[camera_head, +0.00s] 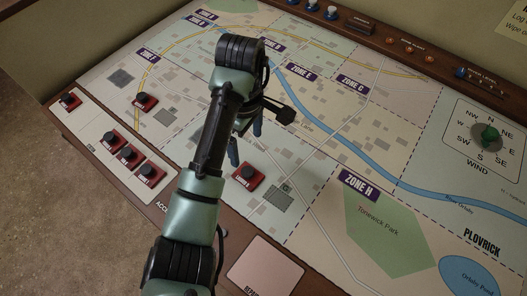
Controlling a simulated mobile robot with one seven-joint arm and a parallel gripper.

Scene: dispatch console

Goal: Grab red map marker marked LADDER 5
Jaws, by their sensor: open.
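Several red map markers with dark round knobs are in the head view, and their labels are too small to read, so I cannot tell which is LADDER 5. One red marker (248,176) lies on the map just below my gripper in the picture. Another red marker (145,102) lies on the map at the left. Three red markers (112,140) (129,155) (151,173) sit in a row on the pale strip along the map's edge, and one more red marker (69,101) is at that strip's far left end. My gripper (245,143) is open above the map, partly hidden by my arm, with nothing seen between its fingers.
The map board (310,150) has printed zones and a blue river. A wind dial with a green knob (490,134) is at the right. Knobs and switches line the wooden back rail (385,35). A pink card (265,268) lies at the front edge. The map's right half is mostly clear.

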